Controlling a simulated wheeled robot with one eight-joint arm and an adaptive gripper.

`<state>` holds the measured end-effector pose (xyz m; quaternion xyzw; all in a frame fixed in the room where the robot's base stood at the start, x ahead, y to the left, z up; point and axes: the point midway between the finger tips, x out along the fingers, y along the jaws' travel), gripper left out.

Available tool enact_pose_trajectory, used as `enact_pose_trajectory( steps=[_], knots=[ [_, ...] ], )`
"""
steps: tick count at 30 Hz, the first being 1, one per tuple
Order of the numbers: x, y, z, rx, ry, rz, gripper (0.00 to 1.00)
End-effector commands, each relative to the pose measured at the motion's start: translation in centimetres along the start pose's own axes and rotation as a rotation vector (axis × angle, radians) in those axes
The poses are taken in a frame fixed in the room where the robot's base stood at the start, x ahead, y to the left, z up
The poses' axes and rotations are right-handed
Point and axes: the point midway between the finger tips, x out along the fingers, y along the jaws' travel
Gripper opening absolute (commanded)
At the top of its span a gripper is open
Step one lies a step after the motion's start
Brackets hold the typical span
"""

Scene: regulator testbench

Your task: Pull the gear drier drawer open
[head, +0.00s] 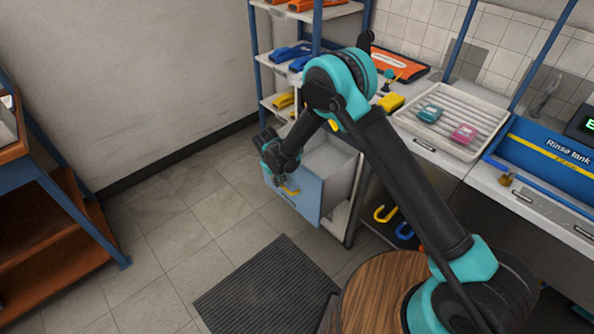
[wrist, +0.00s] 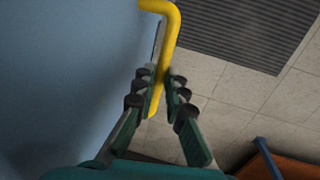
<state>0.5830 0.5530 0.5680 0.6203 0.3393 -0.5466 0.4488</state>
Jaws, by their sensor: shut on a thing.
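The gear drier drawer (head: 308,197) has a light blue front and a white inside, and it stands pulled out from the bench. Its blue front also fills the left of the wrist view (wrist: 60,70). The yellow handle (wrist: 172,40) is on that front; a small part of it shows in the head view (head: 291,190). My gripper (wrist: 160,95) is shut on the yellow handle, with a finger on either side of it. In the head view my gripper (head: 284,182) is in front of the drawer front, and my arm hides part of the drawer.
A dark ribbed mat (head: 265,285) lies on the tiled floor before the drawer. A wooden round top (head: 385,290) is at the front. A blue-framed shelf (head: 60,215) stands at the left. The floor between shelf and drawer is clear. Yellow and blue hooks (head: 385,214) show under the bench.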

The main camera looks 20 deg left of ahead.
Motion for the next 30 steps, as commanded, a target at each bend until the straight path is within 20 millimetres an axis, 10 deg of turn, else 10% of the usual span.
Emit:
enact_pose_trajectory(
  steps=[12, 30],
  knots=[
    [-1.8, -9.6, -0.1, -0.003, 0.000, 0.000, 0.00],
    [-2.2, -11.3, -0.2, 0.000, 0.000, 0.000, 0.00]
  ],
)
